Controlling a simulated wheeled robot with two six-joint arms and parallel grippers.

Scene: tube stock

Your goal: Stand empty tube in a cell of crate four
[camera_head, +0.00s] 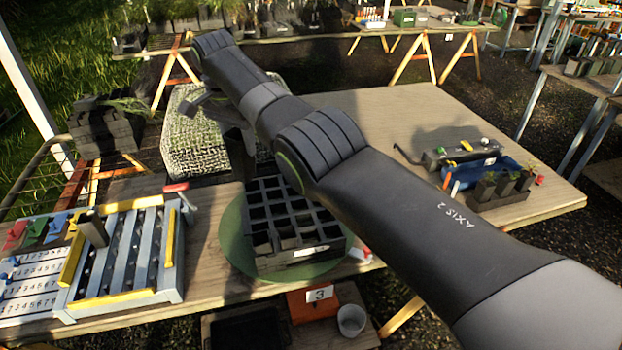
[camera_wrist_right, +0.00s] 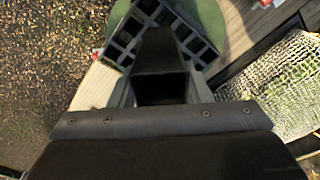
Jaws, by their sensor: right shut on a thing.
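The black crate (camera_head: 318,257), with a grid of square cells, stands on a round green turntable (camera_head: 232,245). Its front has a small white label that I cannot read. My right gripper (camera_head: 232,118) is behind and above the crate's back left corner, shut on a dark square tube (camera_head: 242,158) that hangs below it. In the right wrist view the tube's open square mouth (camera_wrist_right: 160,88) faces the camera and the crate (camera_wrist_right: 118,52) lies beyond it. The tube hides part of the cells; its lower end looks close to the crate, but contact is unclear. My left gripper is out of view.
A slatted rack (camera_head: 135,250) with yellow bars holds an upright tube (camera_head: 93,228) on the left. A mesh-covered block (camera_head: 185,145) stands behind the crate. A blue tray (camera_head: 480,170) and dark pots (camera_head: 505,190) are at the right. The tabletop (camera_head: 400,110) beyond my arm is clear.

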